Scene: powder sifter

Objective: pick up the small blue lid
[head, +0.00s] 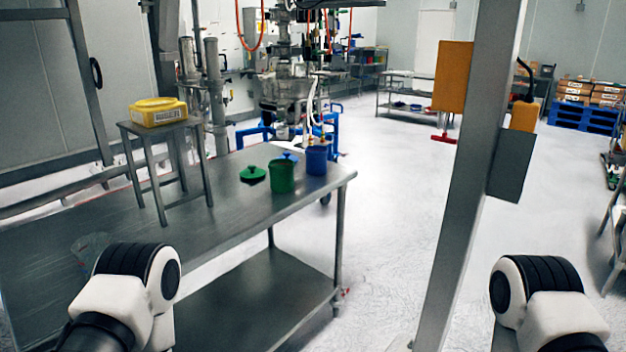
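The small blue lid (287,156) shows as a little blue shape with a knob, just behind and above the rim of the green container (282,178). Its lower part is hidden by that container, so I cannot tell exactly how it rests. A blue container (316,161) stands upright to its right, near the table's far right end. A green lid (253,174) lies on the table to the left of the green container. Parts of both my arms show at the lower left and lower right. Neither gripper's fingers are in view.
The steel table (240,215) has a lower shelf and a clear near surface. A small metal stand (170,128) on it carries a yellow tub (158,111). A clear vessel (92,246) sits near my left arm. A steel post (470,180) rises between the table and my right arm.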

